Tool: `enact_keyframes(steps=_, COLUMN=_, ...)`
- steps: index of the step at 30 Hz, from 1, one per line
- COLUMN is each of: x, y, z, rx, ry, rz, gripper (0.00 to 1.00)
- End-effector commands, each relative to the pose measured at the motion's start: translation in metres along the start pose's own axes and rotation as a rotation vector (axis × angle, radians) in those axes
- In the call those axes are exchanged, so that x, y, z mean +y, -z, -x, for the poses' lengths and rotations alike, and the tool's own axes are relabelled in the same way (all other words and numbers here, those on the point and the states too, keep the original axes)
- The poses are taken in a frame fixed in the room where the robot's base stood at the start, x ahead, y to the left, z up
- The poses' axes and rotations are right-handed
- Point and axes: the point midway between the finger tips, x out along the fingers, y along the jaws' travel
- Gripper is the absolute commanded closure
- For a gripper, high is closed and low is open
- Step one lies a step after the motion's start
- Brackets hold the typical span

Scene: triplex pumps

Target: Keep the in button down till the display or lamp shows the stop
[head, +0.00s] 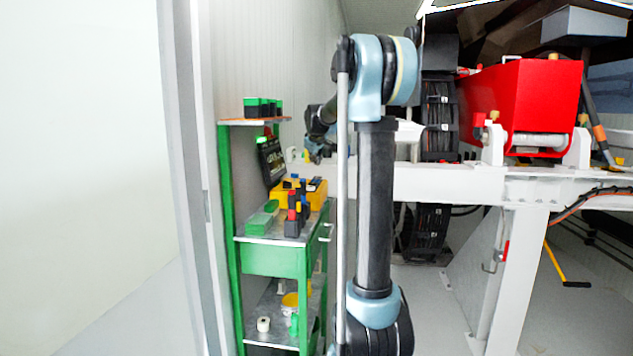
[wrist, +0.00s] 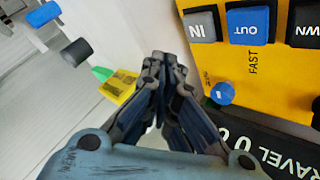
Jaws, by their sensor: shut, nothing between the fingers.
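The in button is a grey square key (wrist: 201,27) marked IN on a yellow control box (wrist: 270,75) at the upper right of the wrist view. A blue OUT key (wrist: 247,22) is beside it. My gripper (wrist: 160,60) is shut and empty, its tips left of and below the IN key in the picture; I see no contact with it. A black panel (wrist: 265,145) reads "TRAVEL 0" and is cut off at the edge. In the head view the box (head: 316,187) sits on a green cart, with a dark display (head: 271,160) behind it and my gripper (head: 315,155) above.
A black key (wrist: 305,20) and a small blue knob (wrist: 222,93) are also on the box. The green cart (head: 275,262) carries red-and-black and green items. A white beam (head: 430,183) and a red pump (head: 520,100) stand to the right.

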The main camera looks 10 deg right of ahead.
Motion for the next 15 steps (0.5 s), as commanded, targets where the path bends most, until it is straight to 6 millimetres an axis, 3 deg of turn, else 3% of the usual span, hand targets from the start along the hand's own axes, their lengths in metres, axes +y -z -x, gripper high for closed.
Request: enact_keyframes(steps=15, x=0.0085, y=0.0084, z=0.0120, rx=0.000, ry=0.000, rz=0.000, gripper=1.00)
